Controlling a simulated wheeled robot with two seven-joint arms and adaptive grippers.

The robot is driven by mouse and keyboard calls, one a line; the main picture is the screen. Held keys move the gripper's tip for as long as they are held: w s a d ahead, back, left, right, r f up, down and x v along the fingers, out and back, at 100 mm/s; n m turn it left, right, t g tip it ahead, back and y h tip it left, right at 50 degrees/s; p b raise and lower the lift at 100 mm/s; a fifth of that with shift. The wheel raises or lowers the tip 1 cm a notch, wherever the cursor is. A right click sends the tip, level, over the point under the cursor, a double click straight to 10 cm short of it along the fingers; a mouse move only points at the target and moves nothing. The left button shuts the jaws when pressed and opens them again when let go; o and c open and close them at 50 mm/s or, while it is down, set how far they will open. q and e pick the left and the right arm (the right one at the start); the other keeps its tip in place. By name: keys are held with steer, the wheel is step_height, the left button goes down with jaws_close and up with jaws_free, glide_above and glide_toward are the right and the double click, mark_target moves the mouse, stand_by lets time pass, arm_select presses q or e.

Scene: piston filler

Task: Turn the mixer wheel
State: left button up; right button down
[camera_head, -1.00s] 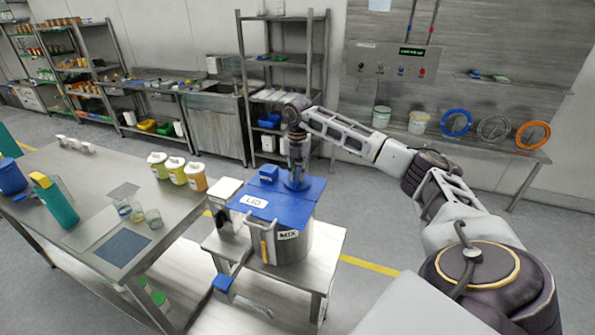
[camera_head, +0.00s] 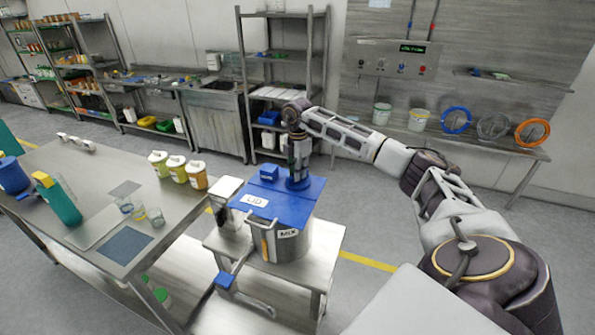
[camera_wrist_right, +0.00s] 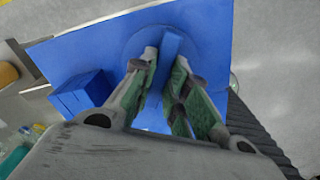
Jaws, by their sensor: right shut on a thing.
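The mixer is a metal pot (camera_head: 292,246) marked MIX, with a blue lid (camera_head: 275,207) labelled LID on top. The mixer wheel (camera_wrist_right: 172,42) shows in the right wrist view as a blue round disc with a raised bar, on the blue lid. My right gripper (camera_head: 298,184) reaches down onto the lid's far right part. In the right wrist view its fingers (camera_wrist_right: 167,62) are shut on the wheel's raised bar, one on each side. The fingers hide part of the disc. My left gripper is not in view.
The mixer stands on a low metal table (camera_head: 325,262). A blue-ended lever (camera_head: 225,280) sticks out at its front. A blue block (camera_head: 269,173) rises from the lid beside my gripper. The left worktable (camera_head: 75,165) holds jars and bottles. Open floor lies right.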

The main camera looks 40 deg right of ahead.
steer(key=shift+d+r+m, duration=0.1)
steer(key=shift+m, duration=0.4)
steer(key=c, duration=1.4)
jaws_free()
steer(key=shift+r, duration=5.9)
